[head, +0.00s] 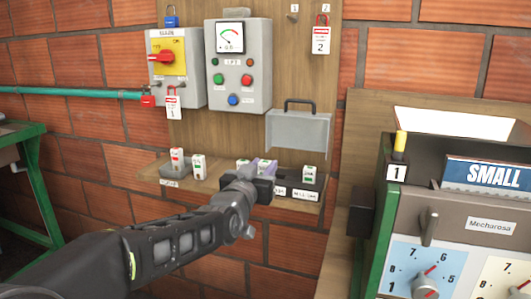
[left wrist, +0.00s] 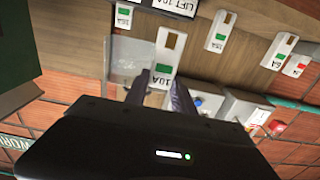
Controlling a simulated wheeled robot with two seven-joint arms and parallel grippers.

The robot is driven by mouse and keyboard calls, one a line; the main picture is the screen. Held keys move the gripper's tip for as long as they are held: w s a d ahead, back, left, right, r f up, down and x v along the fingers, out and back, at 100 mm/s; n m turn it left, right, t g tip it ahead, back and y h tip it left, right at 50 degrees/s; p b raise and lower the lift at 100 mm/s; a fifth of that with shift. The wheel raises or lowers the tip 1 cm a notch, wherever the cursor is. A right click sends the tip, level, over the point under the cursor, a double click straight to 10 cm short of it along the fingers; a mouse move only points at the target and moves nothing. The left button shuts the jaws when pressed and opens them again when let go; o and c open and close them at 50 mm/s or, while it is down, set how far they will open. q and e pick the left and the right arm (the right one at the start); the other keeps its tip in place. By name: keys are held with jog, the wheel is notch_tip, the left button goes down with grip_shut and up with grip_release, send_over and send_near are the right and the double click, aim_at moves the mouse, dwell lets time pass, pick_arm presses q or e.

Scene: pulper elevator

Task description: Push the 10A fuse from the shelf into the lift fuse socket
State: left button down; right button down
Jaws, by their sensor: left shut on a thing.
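My left gripper (head: 262,178) is over the shelf (head: 225,190). In the left wrist view my left gripper (left wrist: 160,92) is shut on a white fuse (left wrist: 166,58) with a green mark and a 10A print. The held fuse is partly hidden in the head view. A label reading LIFT 10A (left wrist: 175,6) lies just beyond the held fuse in the wrist view. The lift socket itself is mostly hidden, so I cannot tell whether the fuse touches it. My right gripper is in neither view.
Another fuse (head: 308,174) stands in a dark block to the right. A grey handled cover (head: 298,130) is behind. The Mecharosa machine (head: 455,225) stands at the right.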

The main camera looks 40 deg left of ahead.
pick_arm(q)
jog(key=shift+d+f, duration=0.1)
jog(key=shift+d, duration=0.05)
jog(key=shift+a, duration=0.2)
jog(key=shift+f+b, duration=0.1)
jog(key=shift+b, duration=0.4)
jog(key=shift+w, duration=0.3)
jog(key=shift+f+b+x, duration=0.15)
jog(key=shift+x, duration=2.7)
jog(key=shift+f+b+x, duration=0.15)
jog(key=shift+x, duration=2.75)
jog(key=shift+f+b, duration=0.2)
jog(key=shift+b, duration=0.2)
